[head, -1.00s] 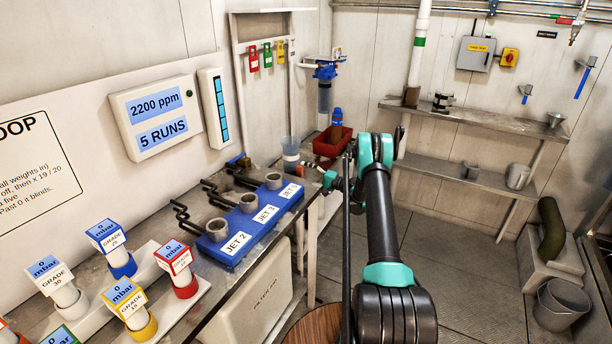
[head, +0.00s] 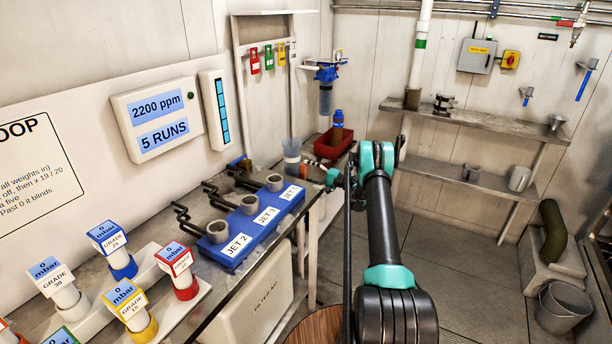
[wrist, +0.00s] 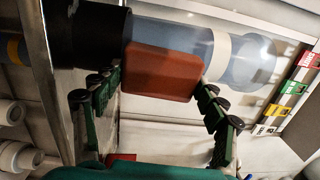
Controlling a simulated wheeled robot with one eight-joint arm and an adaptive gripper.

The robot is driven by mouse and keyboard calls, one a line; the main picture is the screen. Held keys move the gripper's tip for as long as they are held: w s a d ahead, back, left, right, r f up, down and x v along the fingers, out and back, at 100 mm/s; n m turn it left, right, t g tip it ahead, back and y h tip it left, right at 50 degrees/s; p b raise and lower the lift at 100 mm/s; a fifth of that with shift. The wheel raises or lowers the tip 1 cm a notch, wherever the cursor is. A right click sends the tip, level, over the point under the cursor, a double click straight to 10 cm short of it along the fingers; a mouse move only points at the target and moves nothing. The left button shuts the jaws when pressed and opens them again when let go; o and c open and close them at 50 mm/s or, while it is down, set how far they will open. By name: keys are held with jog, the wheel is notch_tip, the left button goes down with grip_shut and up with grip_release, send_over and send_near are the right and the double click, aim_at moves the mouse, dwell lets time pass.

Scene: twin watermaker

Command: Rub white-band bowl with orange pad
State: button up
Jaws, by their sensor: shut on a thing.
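The white-band bowl (head: 291,151) is a clear bluish cylinder standing at the far end of the bench. In the wrist view it lies sideways across the top, with a white band (wrist: 217,55) and a black base at left. My gripper (wrist: 160,88) is shut on the orange pad (wrist: 160,73), a reddish-orange block between its fingers. The pad overlaps the bowl's side in the wrist view; I cannot tell if they touch. In the head view my gripper (head: 330,178) is just right of the bowl, and the pad is hidden or too small to tell.
A red bin (head: 330,148) with a blue-topped bottle (head: 337,122) is behind the bowl. A blue jet block (head: 255,228) stands nearer on the bench. A wall filter (head: 325,95) hangs above. Coloured tags (head: 267,56) hang on a frame.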

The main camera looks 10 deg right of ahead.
aim_at(298, 171)
jog(key=shift+w+d, duration=0.2)
jog(key=shift+s+a, duration=0.6)
jog(key=shift+s, duration=0.25)
jog(key=shift+s+a, duration=0.55)
jog(key=shift+s, duration=0.3)
jog(key=shift+a+r, duration=0.1)
jog(key=shift+r, duration=0.55)
jog(key=shift+w+d, duration=0.5)
jog(key=shift+w, duration=0.4)
jog(key=shift+w+d, duration=0.5)
jog(key=shift+w, duration=0.4)
jog(key=shift+s+a, duration=0.5)
jog(key=shift+s, duration=0.4)
jog(key=shift+s+a, duration=0.45)
jog(key=shift+s, duration=0.45)
jog(key=shift+d, duration=0.1)
jog(key=shift+v, duration=2.95)
